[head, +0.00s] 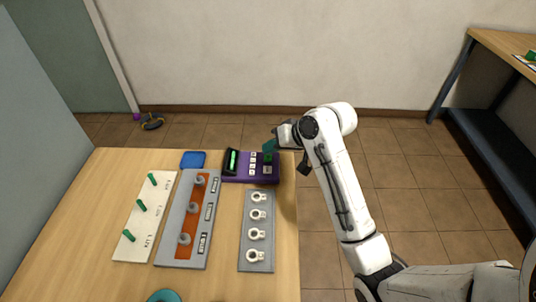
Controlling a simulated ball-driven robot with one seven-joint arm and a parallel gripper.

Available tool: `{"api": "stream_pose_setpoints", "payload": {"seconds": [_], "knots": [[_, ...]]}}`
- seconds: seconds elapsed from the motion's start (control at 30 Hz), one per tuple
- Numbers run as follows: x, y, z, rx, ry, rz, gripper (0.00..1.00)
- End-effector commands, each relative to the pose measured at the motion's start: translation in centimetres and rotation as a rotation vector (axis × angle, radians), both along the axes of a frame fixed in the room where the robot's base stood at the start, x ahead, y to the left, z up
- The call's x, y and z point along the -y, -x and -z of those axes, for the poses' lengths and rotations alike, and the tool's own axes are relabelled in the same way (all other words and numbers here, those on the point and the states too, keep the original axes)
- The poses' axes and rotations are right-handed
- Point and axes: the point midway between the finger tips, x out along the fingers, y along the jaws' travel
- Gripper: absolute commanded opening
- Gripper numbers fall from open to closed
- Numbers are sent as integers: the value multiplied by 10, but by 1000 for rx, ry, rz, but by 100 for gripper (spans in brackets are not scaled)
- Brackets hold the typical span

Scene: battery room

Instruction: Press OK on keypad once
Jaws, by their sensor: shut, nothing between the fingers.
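The keypad (241,179) is a purple unit at the far right part of the wooden table. A dark display (232,160) with a green lit strip stands at its left end. A few small white keys show on its face, but their labels are too small to read, so I cannot tell which is OK. The tip hides some of the keypad there. I cannot tell whether it touches a key.
On the table (118,185) are a white board (146,215) with green pegs, a grey panel (171,245) with knobs on an orange strip, a grey plate (257,268) with white rings, a blue item (193,159) and a teal round thing (164,296). A blue-framed bench (490,125) stands right.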

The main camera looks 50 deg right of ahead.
Motion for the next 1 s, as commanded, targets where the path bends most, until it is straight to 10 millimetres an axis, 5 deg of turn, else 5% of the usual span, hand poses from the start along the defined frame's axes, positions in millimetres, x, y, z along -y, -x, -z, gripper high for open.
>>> {"api": "stream_pose_setpoints", "payload": {"seconds": [0.27,1.0], "knots": [[0,0,-2,0,0,0,0],[0,0,-50,0,-1,1,0]]}}
